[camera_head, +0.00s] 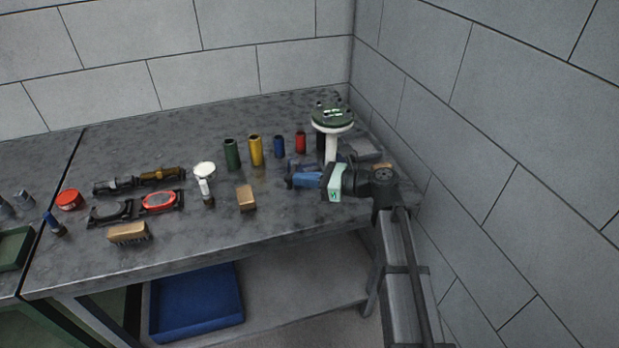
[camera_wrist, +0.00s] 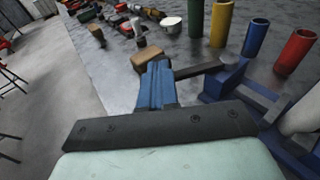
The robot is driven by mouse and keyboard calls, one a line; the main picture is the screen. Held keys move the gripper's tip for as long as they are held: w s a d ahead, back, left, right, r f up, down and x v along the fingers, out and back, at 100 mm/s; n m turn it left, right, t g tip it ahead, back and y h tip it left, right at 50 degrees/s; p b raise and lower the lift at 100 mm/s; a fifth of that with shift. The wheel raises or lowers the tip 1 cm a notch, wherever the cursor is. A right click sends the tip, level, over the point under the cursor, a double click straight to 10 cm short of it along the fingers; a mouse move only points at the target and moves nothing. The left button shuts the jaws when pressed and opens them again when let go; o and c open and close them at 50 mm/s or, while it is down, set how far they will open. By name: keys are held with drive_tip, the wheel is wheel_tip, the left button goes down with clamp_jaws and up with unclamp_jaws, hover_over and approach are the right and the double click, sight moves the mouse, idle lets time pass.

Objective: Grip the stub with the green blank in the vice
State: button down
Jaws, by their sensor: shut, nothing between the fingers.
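The stub is a white upright pipe (camera_head: 330,148) with a wide white flange, topped by the green blank (camera_head: 333,115) with dark bolts. It stands at the right of the bench; part of its pipe shows at the right edge in the wrist view (camera_wrist: 304,113). The blue vice (camera_wrist: 247,98) is at the stub's foot in the wrist view, with a dark bar (camera_wrist: 205,70) reaching left. In the head view my arm hides most of it. My gripper (camera_head: 305,180) is shut and empty, low over the bench beside the vice. Its blue fingers (camera_wrist: 157,75) are together. Whether they touch the bar is unclear.
Green (camera_head: 232,154), yellow (camera_head: 255,151), blue (camera_head: 279,146) and red (camera_head: 300,142) cylinders stand behind my gripper. The wall is close on the right.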

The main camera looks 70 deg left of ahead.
drive_tip(key=shift+s+d+m+t+y, duration=0.15)
drive_tip(key=shift+s+m+t+y, duration=0.6)
drive_tip(key=shift+s, duration=0.25)
drive_tip(key=shift+s+a+m+t+y, duration=0.45)
drive_tip(key=shift+s+m+t+y, duration=0.1)
drive_tip(key=shift+s, duration=0.2)
drive_tip(key=shift+s+a+m+t+y, duration=0.45)
drive_tip(key=shift+s+m+t+y, duration=0.05)
drive_tip(key=shift+s, duration=0.25)
drive_tip(key=s+d+v, duration=0.1)
drive_tip(key=v, duration=1.3)
drive_tip(key=shift+s, duration=0.2)
